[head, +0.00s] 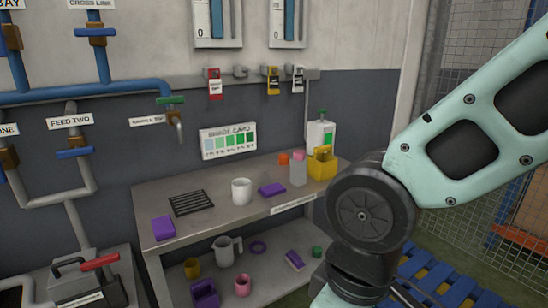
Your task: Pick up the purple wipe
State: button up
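One purple piece (163,228) is at the bench's left front corner and looks like a thick folded pad. The other purple piece (272,189) is smaller and lies right of the white cup (242,191). I cannot tell for sure which of them is the wipe. My arm fills the right side of the head view and runs down out of the bottom edge. My gripper is outside the picture.
A drain grate (191,203), a clear bottle (298,170) and a yellow caddy (322,165) are on the bench. The lower shelf holds a grey jug (228,248), a purple bin (205,293), a purple ring (258,247) and a purple-and-white block (294,260). A tap (176,121) hangs above.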

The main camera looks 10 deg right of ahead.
aim_at(272, 190)
jog(key=i, duration=1.45)
